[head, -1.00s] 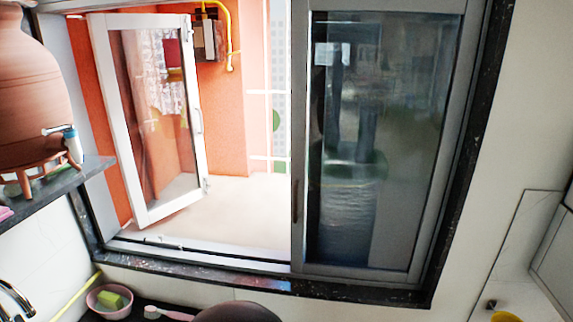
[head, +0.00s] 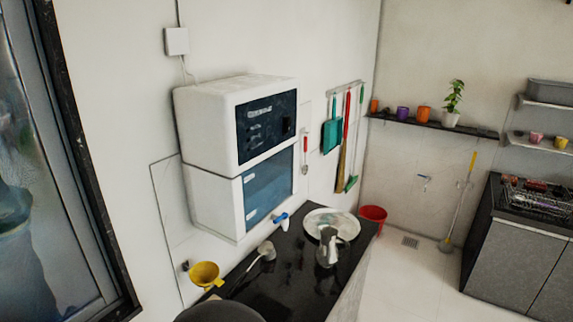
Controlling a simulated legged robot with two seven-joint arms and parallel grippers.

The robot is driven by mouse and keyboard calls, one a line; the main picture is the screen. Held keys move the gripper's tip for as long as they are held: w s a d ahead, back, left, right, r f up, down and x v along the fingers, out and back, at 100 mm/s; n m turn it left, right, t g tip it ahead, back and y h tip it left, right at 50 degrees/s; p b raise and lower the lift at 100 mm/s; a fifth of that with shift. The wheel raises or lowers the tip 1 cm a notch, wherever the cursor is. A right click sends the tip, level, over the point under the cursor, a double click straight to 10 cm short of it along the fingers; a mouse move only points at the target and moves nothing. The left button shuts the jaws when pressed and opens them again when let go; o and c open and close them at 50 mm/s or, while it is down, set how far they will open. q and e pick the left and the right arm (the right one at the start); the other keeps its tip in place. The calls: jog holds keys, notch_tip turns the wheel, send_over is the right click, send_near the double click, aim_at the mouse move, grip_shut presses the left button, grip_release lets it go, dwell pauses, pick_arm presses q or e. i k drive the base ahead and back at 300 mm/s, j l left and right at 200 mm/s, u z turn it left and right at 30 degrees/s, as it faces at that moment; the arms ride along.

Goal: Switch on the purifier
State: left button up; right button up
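The purifier (head: 215,125) is a white box with dark blue front panels, mounted on the wall left of the middle in the head view. Its upper front panel (head: 265,127) is dark with small markings and a dark knob-like spot at its right. A lower blue panel (head: 268,187) sits under it. A small blue-and-white tap (head: 282,220) shows just below. A white switch box (head: 177,41) is on the wall above, with a cable running down towards the purifier. Neither of my grippers is in view.
Floor (head: 410,280) to the right is clear.

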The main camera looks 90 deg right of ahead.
aim_at(288, 128)
jog(key=k+z, duration=0.1)
jog(key=z, duration=2.35)
